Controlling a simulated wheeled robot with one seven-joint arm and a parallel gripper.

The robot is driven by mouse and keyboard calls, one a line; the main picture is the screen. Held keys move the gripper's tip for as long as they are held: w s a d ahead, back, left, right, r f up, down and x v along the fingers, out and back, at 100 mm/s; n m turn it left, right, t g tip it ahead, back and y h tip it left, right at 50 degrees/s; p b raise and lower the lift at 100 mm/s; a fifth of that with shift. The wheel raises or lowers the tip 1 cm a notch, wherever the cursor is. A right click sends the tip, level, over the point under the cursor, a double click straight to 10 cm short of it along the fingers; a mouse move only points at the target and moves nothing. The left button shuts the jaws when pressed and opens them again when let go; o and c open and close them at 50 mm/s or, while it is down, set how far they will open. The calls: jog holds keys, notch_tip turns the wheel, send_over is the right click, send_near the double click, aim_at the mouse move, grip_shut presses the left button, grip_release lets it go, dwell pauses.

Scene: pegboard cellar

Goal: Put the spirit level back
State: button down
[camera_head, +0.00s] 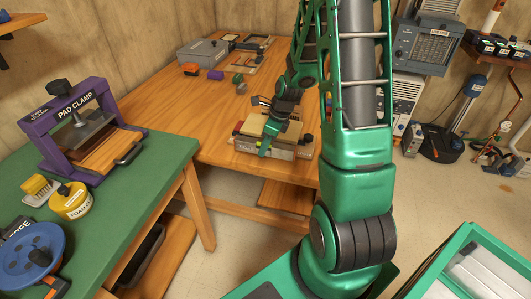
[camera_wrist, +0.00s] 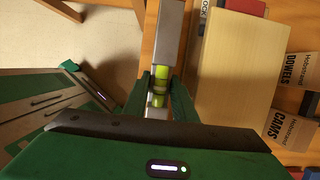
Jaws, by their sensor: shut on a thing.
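The spirit level (camera_wrist: 167,35) is a narrow grey bar with yellow-green vials. In the wrist view it runs from the top edge down between the fingers of my gripper (camera_wrist: 160,84), which is shut on it. In the head view my gripper (camera_head: 268,143) is low at the front edge of the wooden bench (camera_head: 185,95), over a block-like holder (camera_head: 246,147). I cannot clearly tell the level from the holder there. A pale wooden block (camera_wrist: 240,60) lies just right of the level in the wrist view.
Boxes labelled DOWELS (camera_wrist: 292,72) and CAMS (camera_wrist: 287,130) are right of the block. A purple pad clamp (camera_head: 85,125) stands on the green-topped table (camera_head: 150,165) at left. A grey case (camera_head: 203,52) sits at the bench's back. The bench's left middle is clear.

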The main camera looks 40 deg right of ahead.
jog(key=shift+f, duration=1.75)
jog(key=c, duration=1.5)
grip_release()
jog(key=shift+o, duration=0.2)
